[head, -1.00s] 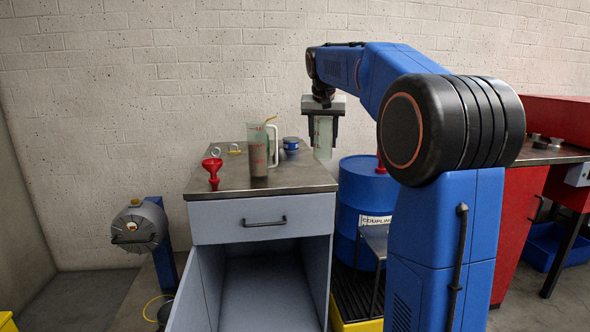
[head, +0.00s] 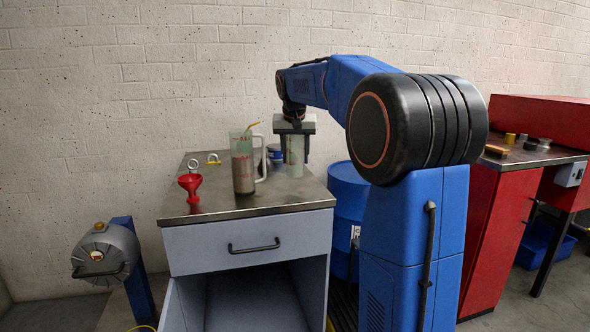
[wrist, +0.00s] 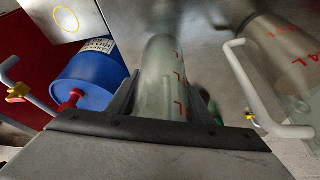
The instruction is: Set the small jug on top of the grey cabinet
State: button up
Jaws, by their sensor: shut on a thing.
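The small jug (head: 295,158) is clear with a pale green tint. My gripper (head: 294,150) is shut on it from above, over the right part of the grey cabinet's top. In the wrist view the small jug (wrist: 165,85) shows red marks and sits between the fingers. Its base looks at or just above the cabinet top; I cannot tell whether it touches. The grey cabinet (head: 248,238) has a metal top (head: 210,212), a drawer with a black handle and an open space below.
A larger jug (head: 243,175) with a white handle and grey contents stands just left of the small jug. A red funnel (head: 190,185), a blue tin (head: 273,152) and an eyebolt (head: 193,165) are also on top. A blue drum (head: 345,195) stands to the right. The top's front is clear.

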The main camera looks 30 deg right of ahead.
aim_at(295, 137)
jog(key=shift+f, duration=2.1)
jog(key=shift+f, duration=0.1)
jog(key=o, duration=1.1)
jog(key=shift+v, duration=6.15)
jog(key=shift+s+a, duration=0.1)
